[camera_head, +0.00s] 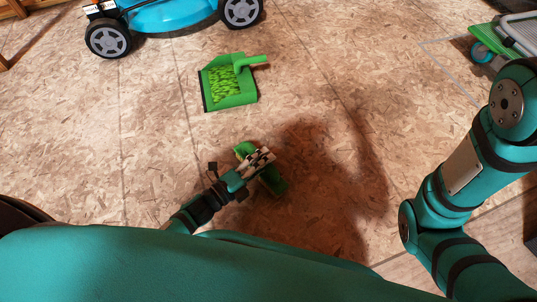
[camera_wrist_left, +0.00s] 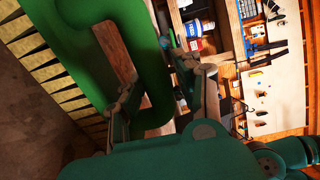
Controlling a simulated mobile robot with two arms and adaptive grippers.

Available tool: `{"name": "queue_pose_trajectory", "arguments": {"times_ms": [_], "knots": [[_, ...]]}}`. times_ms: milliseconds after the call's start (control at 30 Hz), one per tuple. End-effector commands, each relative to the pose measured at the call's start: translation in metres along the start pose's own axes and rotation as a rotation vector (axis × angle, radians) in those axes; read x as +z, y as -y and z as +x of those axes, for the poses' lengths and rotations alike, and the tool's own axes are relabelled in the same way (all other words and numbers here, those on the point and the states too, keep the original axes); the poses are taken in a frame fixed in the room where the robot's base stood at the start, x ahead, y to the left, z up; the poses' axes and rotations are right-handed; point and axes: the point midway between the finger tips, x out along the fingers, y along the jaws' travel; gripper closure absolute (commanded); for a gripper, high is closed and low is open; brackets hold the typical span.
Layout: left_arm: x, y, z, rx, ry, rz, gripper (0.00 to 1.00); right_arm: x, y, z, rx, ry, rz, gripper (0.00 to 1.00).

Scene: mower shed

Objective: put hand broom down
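The green hand broom (camera_head: 272,182) is at my left gripper (camera_head: 258,163) in the head view, over the wooden floor. The gripper's fingers lie across its middle, and green parts show on both sides. In the left wrist view the broom (camera_wrist_left: 75,35) fills the upper left, with pale bristles along its edge. Its curved handle passes between the fingers of the left gripper (camera_wrist_left: 165,95), which is shut on it. How far the broom is from the floor is hard to tell. My right gripper is not in view; the right arm shows at the right.
A green dustpan (camera_head: 232,88) lies on the floor beyond the broom. A blue mower (camera_head: 168,15) stands at the top left. A green and grey item (camera_head: 500,40) is at the top right. The floor around the broom is clear. Shelves (camera_wrist_left: 195,45) show in the wrist view.

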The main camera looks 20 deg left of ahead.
Motion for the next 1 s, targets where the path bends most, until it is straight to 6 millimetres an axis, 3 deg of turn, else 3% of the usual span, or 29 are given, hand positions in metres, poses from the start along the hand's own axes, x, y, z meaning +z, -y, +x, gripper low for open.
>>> {"name": "queue_pose_trajectory", "arguments": {"times_ms": [200,433,600,1000], "knots": [[0.0,0.005,-0.05,0.005,0.003,-0.003,0.67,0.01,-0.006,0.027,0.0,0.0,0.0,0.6],[0.0,0.003,-0.088,0.002,0.001,-0.001,0.67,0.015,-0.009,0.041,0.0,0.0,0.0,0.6],[0.0,0.001,-0.1,0.001,0.0,0.001,0.67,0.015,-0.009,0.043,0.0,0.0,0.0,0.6],[0.0,0.001,-0.101,0.0,0.0,0.001,0.67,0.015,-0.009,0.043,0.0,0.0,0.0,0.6]]}}
